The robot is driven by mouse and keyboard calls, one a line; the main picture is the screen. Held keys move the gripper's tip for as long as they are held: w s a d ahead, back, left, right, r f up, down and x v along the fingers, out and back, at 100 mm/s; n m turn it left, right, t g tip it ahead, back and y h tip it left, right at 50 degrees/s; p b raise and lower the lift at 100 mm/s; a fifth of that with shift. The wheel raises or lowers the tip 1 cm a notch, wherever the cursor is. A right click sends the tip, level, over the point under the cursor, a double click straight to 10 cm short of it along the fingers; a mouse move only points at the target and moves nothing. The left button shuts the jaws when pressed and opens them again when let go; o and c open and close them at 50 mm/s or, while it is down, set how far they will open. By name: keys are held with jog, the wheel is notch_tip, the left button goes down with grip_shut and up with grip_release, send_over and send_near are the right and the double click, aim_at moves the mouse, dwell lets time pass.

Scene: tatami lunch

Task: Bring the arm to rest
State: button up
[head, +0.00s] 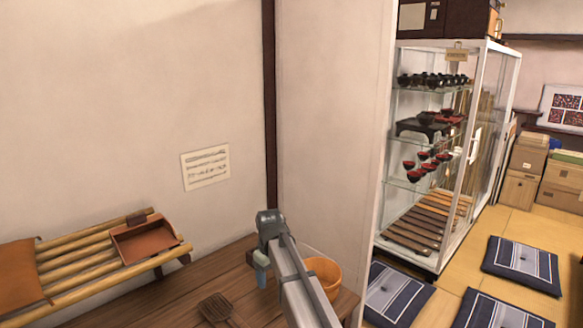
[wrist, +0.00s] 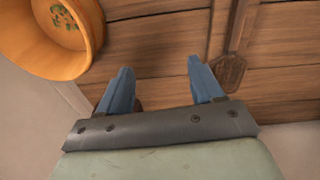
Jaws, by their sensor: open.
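My gripper (wrist: 158,90) is open in the wrist view, its two blue fingers apart with nothing between them. Below the fingers is the brown wooden table (wrist: 155,50). In the head view my arm reaches in from the bottom, over the table (head: 235,278). There a blue part of my gripper (head: 261,274) shows beside the arm, and the fingertips are hard to make out.
An orange bowl (wrist: 85,55) is close to the left finger; it also shows behind my arm in the head view (head: 325,272). A dark wooden utensil (head: 217,307) lies on the table. A bamboo rack (head: 80,267) holds a reddish tray (head: 147,240). A glass cabinet (head: 432,160) stands right.

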jog(key=s+d+f+m, duration=0.2)
jog(key=d+f, duration=0.1)
jog(key=s+d+f+m+g, duration=0.1)
jog(key=s+d+f+m, duration=0.1)
jog(key=s+d+f, duration=0.1)
jog(key=s+d+f+m, duration=0.2)
jog(key=d+f, duration=0.1)
jog(key=d, duration=0.2)
jog(key=shift+s+d, duration=0.25)
jog(key=shift+s, duration=0.05)
jog(key=s+d+f+m+g, duration=0.2)
jog(key=s+d+f+m, duration=0.3)
jog(key=s+d+f, duration=0.25)
jog(key=s+d+f+g, duration=0.2)
jog(key=s+d+f, duration=0.1)
jog(key=s+f, duration=1.4)
jog(key=s+d+f+g, duration=0.1)
jog(key=s+f, duration=0.5)
jog(key=s, duration=0.3)
jog(key=s+f+n+g, duration=0.1)
jog(key=s+f, duration=0.6)
jog(key=s, duration=0.2)
jog(key=shift+s+d+g, duration=0.3)
jog(key=shift+d+g, duration=0.1)
